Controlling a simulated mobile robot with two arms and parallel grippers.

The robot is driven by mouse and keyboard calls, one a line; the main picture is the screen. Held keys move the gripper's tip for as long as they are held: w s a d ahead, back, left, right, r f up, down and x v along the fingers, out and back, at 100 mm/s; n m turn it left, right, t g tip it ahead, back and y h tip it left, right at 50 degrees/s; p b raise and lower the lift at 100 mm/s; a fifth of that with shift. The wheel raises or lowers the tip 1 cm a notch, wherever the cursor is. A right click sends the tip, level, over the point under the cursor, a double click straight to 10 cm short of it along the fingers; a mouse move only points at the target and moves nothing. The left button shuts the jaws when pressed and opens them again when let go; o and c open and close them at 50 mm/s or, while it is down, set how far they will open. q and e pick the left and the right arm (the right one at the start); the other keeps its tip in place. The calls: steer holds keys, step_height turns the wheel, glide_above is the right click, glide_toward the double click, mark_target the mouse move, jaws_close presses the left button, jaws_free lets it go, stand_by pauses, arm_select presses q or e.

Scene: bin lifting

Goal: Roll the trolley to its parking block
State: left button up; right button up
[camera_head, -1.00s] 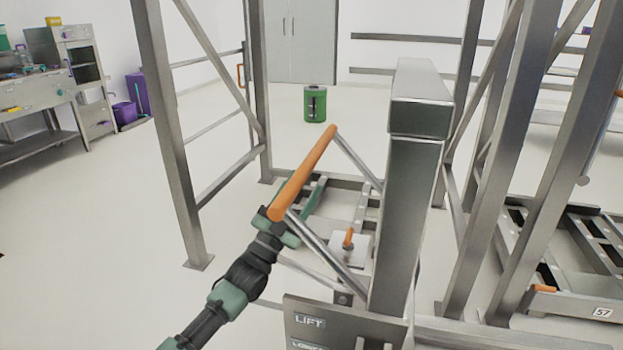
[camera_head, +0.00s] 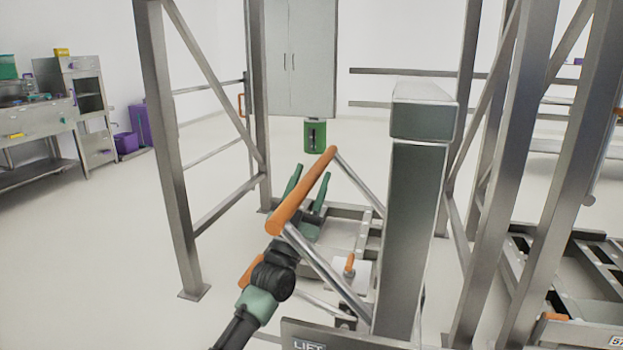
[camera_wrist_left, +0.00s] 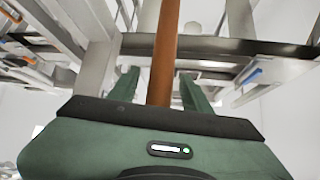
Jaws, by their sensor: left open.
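An orange handle bar (camera_head: 303,193) on two grey struts rises at the middle of the head view; it seems to belong to the trolley, whose low grey frame (camera_head: 362,222) shows partly behind it. My left gripper (camera_head: 307,184) is open, with green fingers pointing away beyond the bar. In the left wrist view the orange bar (camera_wrist_left: 164,55) runs between the two fingers (camera_wrist_left: 158,75); I cannot tell whether it touches them. My right gripper is out of view. I cannot make out a parking block.
A thick grey post (camera_head: 405,230) with a LIFT sign (camera_head: 310,344) stands close in front. Steel uprights (camera_head: 175,150) flank the trolley. Floor at left is clear.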

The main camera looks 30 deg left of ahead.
arm_select(q)
steer(key=shift+w+r, duration=0.2)
steer(key=shift+w, duration=0.05)
jaws_close()
stand_by(1.4)
